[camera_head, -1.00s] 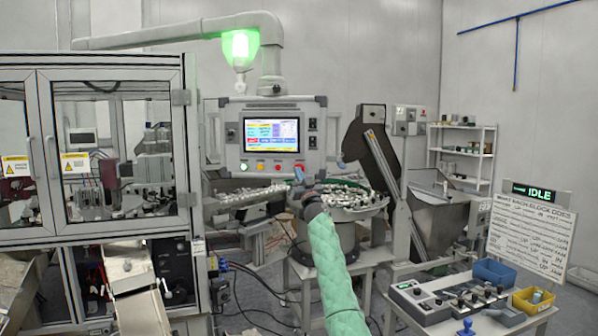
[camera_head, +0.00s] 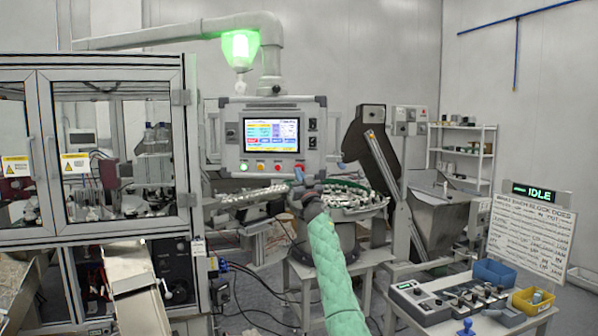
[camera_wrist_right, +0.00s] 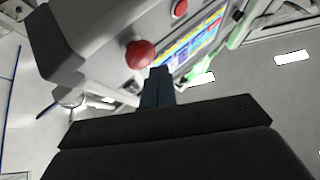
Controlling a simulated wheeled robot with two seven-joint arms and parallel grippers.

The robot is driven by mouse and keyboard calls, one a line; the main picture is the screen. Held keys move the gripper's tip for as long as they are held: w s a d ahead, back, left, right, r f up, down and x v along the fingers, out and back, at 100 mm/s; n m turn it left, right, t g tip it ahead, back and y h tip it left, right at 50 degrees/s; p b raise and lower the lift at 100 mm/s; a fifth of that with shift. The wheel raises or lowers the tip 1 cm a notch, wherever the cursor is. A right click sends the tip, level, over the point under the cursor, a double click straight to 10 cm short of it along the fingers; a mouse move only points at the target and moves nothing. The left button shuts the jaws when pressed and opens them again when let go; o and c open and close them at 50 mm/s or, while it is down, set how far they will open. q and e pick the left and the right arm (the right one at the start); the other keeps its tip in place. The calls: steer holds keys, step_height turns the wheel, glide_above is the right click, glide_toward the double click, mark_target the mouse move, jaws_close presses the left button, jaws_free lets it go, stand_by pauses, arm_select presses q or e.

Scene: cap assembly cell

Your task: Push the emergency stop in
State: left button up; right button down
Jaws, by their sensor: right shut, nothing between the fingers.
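The emergency stop (camera_head: 299,167) is a red knob at the lower right of the control panel (camera_head: 231,160), below the screen. It shows larger as a red mushroom head (camera_wrist_right: 140,54) in the right wrist view. My right gripper (camera_head: 299,175) is shut and empty, with its blue fingers just below and in front of the knob in the head view. In the wrist view the dark fingertips (camera_wrist_right: 159,73) lie close beside the red head; I cannot tell whether they touch it. How far the knob is pressed is not clear. My left gripper is not in view.
A bowl feeder (camera_head: 350,213) stands below the panel.

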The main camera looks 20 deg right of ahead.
steer(key=shift+w, duration=0.1)
stand_by(0.6)
steer(key=shift+w+d, duration=0.2)
steer(key=shift+w, duration=0.1)
steer(key=shift+w+d+r+b, duration=0.1)
steer(key=shift+w+d+b, duration=0.15)
steer(key=shift+b, duration=0.3)
stand_by(0.6)
steer(key=shift+w+a, duration=0.1)
steer(key=shift+a, duration=0.05)
steer(key=shift+s+a+p, duration=0.3)
steer(key=shift+s+p, duration=0.4)
steer(key=shift+p, duration=0.3)
